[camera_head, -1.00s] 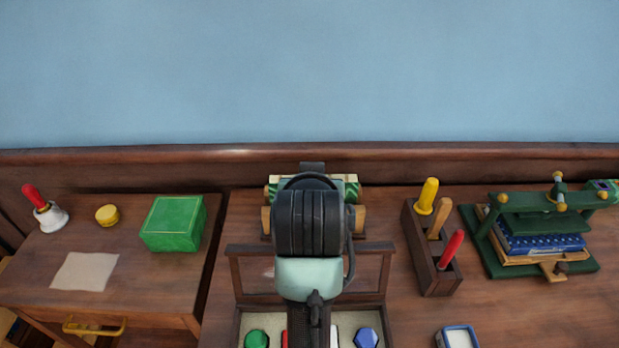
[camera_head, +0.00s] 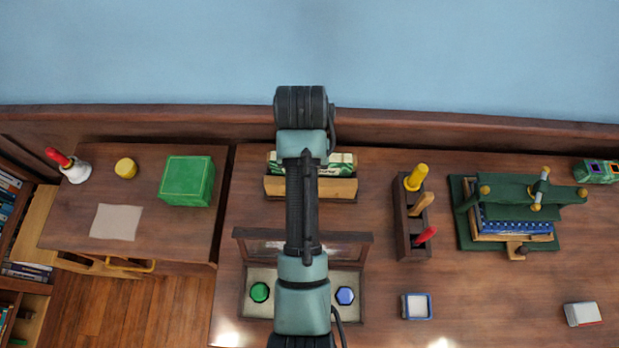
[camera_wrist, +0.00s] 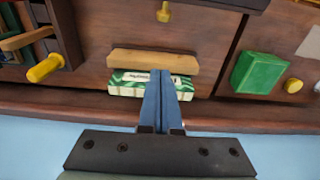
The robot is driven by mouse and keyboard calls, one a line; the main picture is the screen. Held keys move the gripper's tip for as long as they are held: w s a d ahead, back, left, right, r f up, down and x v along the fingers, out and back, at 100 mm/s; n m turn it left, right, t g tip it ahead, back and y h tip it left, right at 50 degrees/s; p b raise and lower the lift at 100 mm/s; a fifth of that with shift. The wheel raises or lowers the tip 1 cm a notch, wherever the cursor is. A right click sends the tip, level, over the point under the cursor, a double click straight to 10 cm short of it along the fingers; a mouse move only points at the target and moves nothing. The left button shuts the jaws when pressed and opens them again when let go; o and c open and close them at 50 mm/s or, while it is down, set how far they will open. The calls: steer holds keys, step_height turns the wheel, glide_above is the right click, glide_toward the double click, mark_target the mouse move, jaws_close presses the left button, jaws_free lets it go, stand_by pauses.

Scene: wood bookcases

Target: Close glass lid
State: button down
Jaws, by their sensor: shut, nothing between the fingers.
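The glass lid (camera_head: 262,234) is a dark wood frame with a clear pane, standing raised at the back of a shallow case (camera_head: 246,302). My arm crosses in front and hides its middle. Green and blue pieces lie in the case. My gripper (camera_wrist: 160,74) is shut and empty in the wrist view, its fingertips overlapping a green-and-white box (camera_wrist: 128,88) and wooden block (camera_wrist: 125,58). A dark edge at the top of that view may be the lid. In the head view my arm hides the gripper.
A pen rack (camera_head: 402,226) with colored handles and a green press (camera_head: 465,230) stand to the right. A green box (camera_head: 187,181) and bell (camera_head: 77,171) are on the left desk. The wall is behind.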

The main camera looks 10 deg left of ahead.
steer(key=s+f+p, duration=0.3)
steer(key=f+p, duration=0.1)
steer(key=f, duration=0.4)
steer(key=shift+s+d+f, duration=0.25)
steer(key=shift+s+d, duration=0.05)
steer(key=shift+s, duration=0.05)
